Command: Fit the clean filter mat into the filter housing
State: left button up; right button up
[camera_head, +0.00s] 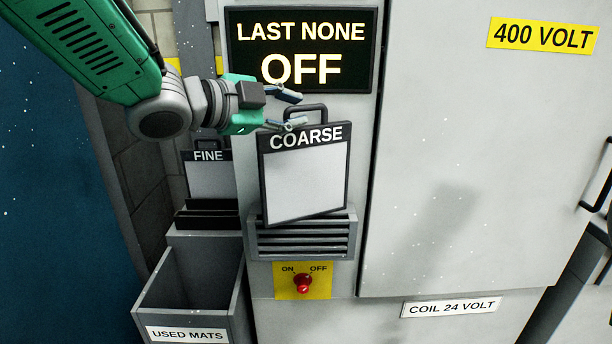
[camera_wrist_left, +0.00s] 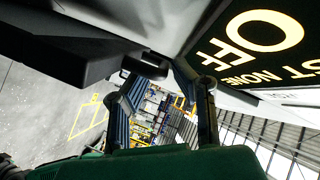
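The mat marked COARSE (camera_head: 303,178) has a pale face, a dark frame and a top handle. It leans slightly tilted, its lower edge at the top of the grey slatted housing (camera_head: 303,240); how deep it sits I cannot tell. My left gripper (camera_head: 298,110) is at its handle, with the two fingers spread apart above and below the handle's left side. In the left wrist view the fingers (camera_wrist_left: 160,88) also stand apart, near a dark bar. A second mat marked FINE (camera_head: 208,180) stands in a dark rack at left. My right gripper is not in view.
An open grey bin marked USED MATS (camera_head: 187,334) stands at lower left. A red switch (camera_head: 303,283) on a yellow plate sits below the housing. The display (camera_head: 302,50) reads LAST NONE, OFF. A large cabinet door (camera_head: 470,170) fills the right side.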

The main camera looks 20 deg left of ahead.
pick_arm(q)
jog(key=shift+w+d+f, duration=0.2)
jog(key=shift+w+d, duration=0.15)
jog(key=shift+w, duration=0.25)
jog(key=shift+d+r, duration=0.1)
jog(key=shift+d, duration=0.1)
jog(key=shift+s, duration=0.1)
grip_shut()
